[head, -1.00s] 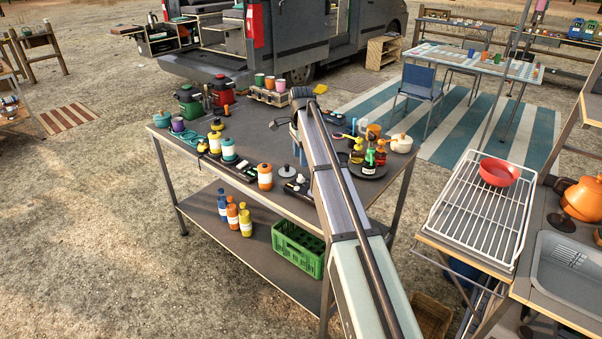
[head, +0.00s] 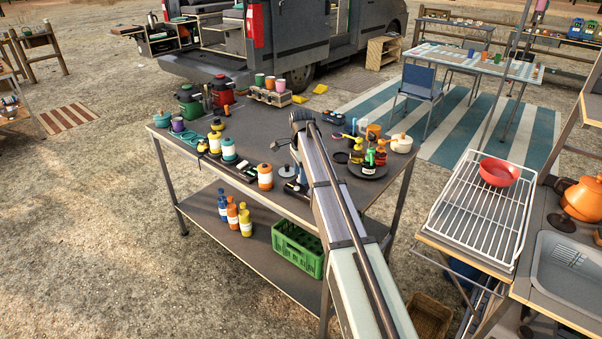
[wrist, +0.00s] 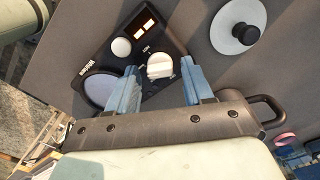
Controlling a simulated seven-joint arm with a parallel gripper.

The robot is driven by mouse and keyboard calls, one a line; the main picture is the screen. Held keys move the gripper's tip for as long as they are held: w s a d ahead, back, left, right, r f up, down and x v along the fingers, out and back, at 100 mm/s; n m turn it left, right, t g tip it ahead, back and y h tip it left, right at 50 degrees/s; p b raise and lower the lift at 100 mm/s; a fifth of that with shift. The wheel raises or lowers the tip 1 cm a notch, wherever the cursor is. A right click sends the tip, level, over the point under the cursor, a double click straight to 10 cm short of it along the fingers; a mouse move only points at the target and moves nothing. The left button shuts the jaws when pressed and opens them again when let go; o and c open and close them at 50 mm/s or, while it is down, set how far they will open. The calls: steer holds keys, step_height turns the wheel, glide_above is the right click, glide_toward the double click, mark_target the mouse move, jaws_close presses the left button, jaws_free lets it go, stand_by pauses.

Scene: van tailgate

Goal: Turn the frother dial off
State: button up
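The frother unit in the wrist view is a dark panel (wrist: 118,67) with a white dial (wrist: 160,66), a white round knob (wrist: 121,47), a grey disc and two lit orange-white windows. A pale pointer bar crosses the dial; its markings are too small to read. My gripper (wrist: 160,76) is open, its blue fingers on either side of the dial with gaps showing. Whether a finger touches the dial is unclear. In the head view my gripper (head: 291,180) is low over the table's front edge, and my arm hides much of the unit.
A grey lid with a black knob (wrist: 246,33) lies beside the unit. In the head view an orange-white jar (head: 265,177) stands just left of my gripper. A turntable (head: 368,171) with bottles is to the right. The table's middle (head: 255,130) is clear.

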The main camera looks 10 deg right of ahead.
jaws_close()
